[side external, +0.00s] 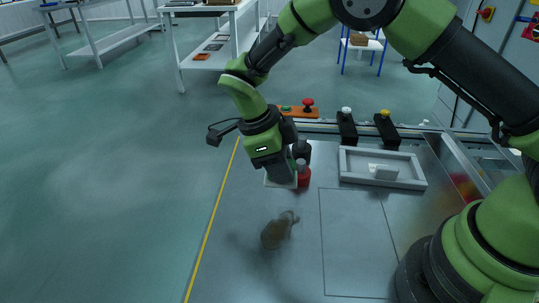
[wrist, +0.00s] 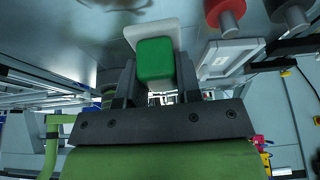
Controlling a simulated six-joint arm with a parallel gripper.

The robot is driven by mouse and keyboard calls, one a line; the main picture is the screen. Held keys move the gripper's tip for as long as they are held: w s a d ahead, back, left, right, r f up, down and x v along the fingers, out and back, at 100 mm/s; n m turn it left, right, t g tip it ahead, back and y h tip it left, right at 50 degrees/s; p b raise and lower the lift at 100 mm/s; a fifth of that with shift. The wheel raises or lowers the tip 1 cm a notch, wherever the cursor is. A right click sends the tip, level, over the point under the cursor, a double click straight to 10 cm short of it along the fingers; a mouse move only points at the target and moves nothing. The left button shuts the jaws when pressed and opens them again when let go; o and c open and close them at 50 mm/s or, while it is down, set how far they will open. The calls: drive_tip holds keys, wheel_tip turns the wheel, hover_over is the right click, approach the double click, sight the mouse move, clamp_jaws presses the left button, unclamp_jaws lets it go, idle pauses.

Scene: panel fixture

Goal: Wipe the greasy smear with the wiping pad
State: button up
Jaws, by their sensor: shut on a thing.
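My gripper (side external: 281,164) is shut on the wiping pad (side external: 280,181), a white slab with a green grip block that shows between the fingers in the wrist view (wrist: 154,58). The pad is above the metal panel; I cannot tell the exact gap below it. The greasy smear (side external: 275,233) is a brown patch on the panel, nearer the camera than the pad in the side external view. A dark part of it shows at the top edge of the wrist view (wrist: 108,4). The fingers partly hide the grip block.
A pale tray (side external: 416,184) holding a small white block lies farther right. Button boxes (side external: 347,128) line the back edge. The panel around the smear is clear.

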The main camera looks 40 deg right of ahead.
drive_tip(key=shift+s+f, duration=0.1)
drive_tip(key=shift+f, duration=3.75)
drive_tip(key=shift+s+a+f, duration=0.2)
drive_tip(key=shift+s+a, duration=0.25)
drive_tip(key=shift+a, duration=0.05)
drive_tip(key=shift+c, duration=0.3)
drive_tip(key=shift+s+a, duration=3.2)
drive_tip(key=shift+w+d, duration=3.25)
drive_tip(key=shift+w, duration=0.05)
drive_tip(key=shift+w+d, duration=0.35)
drive_tip(key=shift+d, duration=0.25)
drive_tip(key=shift+s+d, duration=0.2)
drive_tip(key=shift+s, duration=0.1)
drive_tip(key=shift+s+a, duration=3.8)
drive_tip(key=shift+a, duration=0.1)
drive_tip(key=shift+w+d, duration=3.85)
drive_tip(key=shift+r, duration=4.1)
